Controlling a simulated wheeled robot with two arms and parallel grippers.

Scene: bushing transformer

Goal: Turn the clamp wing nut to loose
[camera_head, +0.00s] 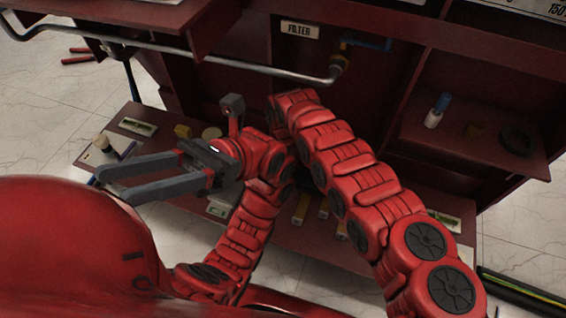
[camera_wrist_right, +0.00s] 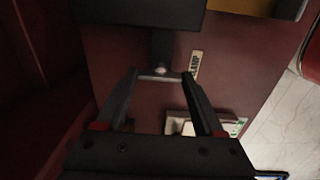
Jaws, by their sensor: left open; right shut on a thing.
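In the right wrist view, my right gripper (camera_wrist_right: 161,76) has its two dark fingers on either side of the clamp wing nut (camera_wrist_right: 160,71), a small pale crosspiece below a dark stem. The fingers are shut on its ends. A label (camera_wrist_right: 195,65) reading CLAMP is on the red panel just right of it. In the head view the wing nut and right gripper are hidden behind my arm. My left gripper (camera_head: 110,184) is open and empty, pointing left above the lower shelf.
A grey pipe (camera_head: 240,65) crosses the cabinet front near a FILTER label (camera_head: 300,30). The right shelf holds a blue-and-white bottle (camera_head: 437,110) and a black ring (camera_head: 516,140). The lower shelf (camera_head: 325,250) carries several small items. A pale tray-like thing (camera_wrist_right: 180,126) lies below the wing nut.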

